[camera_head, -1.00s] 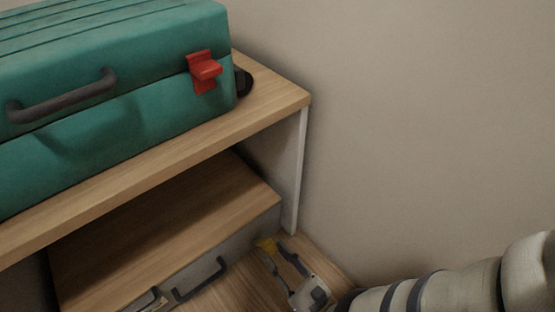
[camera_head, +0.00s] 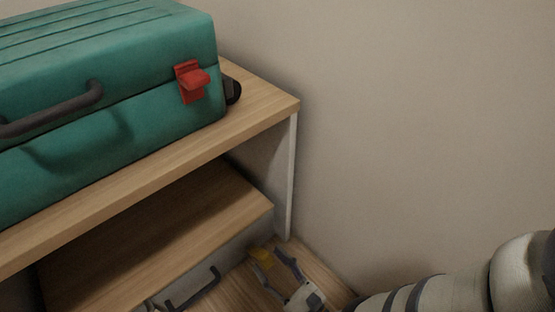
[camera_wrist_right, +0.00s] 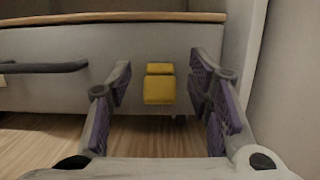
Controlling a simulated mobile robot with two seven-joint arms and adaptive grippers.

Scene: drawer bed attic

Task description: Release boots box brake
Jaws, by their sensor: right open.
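The boots box (camera_head: 165,225) stands low under a shelf, with a wooden top, a grey front and a dark handle (camera_head: 193,290). Its yellow brake (camera_wrist_right: 159,86) is on the lower right of the grey front in the right wrist view. My right gripper (camera_head: 277,264) is low in front of the box's right end. In the wrist view its purple-padded fingers (camera_wrist_right: 160,92) are open, one on each side of the brake. The brake appears between them with gaps on both sides; I cannot tell how deep it sits. My left gripper is out of view.
A teal case (camera_head: 100,110) with a red latch (camera_head: 191,82) and dark handle lies on the wooden shelf (camera_head: 262,104) above. The shelf's pale side post (camera_head: 292,180) and a bare wall (camera_head: 420,130) stand close on the right. Wooden floor (camera_wrist_right: 45,145) lies below.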

